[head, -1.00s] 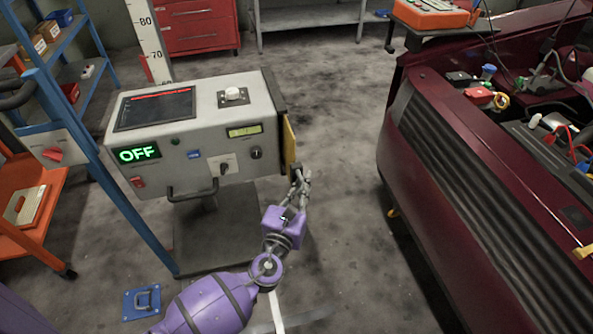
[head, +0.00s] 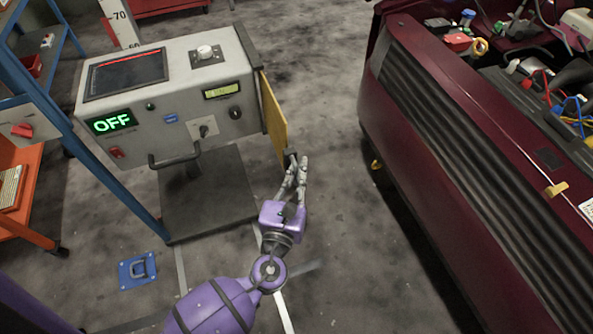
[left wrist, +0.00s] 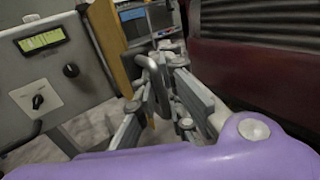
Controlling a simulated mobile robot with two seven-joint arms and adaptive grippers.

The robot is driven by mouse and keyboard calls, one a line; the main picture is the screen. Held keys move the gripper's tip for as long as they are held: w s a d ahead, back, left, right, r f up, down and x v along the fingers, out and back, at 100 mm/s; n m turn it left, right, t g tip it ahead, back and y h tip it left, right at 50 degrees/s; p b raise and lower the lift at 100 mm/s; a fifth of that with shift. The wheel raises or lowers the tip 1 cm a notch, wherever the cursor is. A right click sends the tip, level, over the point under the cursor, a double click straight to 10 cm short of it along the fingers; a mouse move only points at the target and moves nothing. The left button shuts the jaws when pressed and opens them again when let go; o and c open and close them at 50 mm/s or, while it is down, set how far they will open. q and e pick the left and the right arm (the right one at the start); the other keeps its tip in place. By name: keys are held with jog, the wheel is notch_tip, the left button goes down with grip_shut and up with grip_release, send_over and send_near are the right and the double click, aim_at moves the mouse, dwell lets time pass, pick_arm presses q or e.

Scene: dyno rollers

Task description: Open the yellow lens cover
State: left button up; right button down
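The yellow lens cover (head: 273,118) is a flat panel on the right side of the grey tester box (head: 180,95). It stands out from the box at an angle, partly open. It also shows edge-on in the left wrist view (left wrist: 112,42). A dark grey handle (head: 290,155) sits at its lower outer edge and appears as a loop in the left wrist view (left wrist: 155,82). My left gripper (head: 296,163) has its fingers around this handle and appears shut on it. The fingers hide part of the handle. My right gripper is not in view.
The dark red car front (head: 450,140) stands to the right, with clear floor (head: 325,100) between it and the box. A blue frame (head: 75,130) and an orange cart (head: 25,195) stand at the left. A blue floor plate (head: 137,270) lies below the box.

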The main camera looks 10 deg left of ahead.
pick_arm(q)
jog(key=o, duration=0.4)
jog(key=shift+c, duration=0.2)
jog(key=s, duration=1.2)
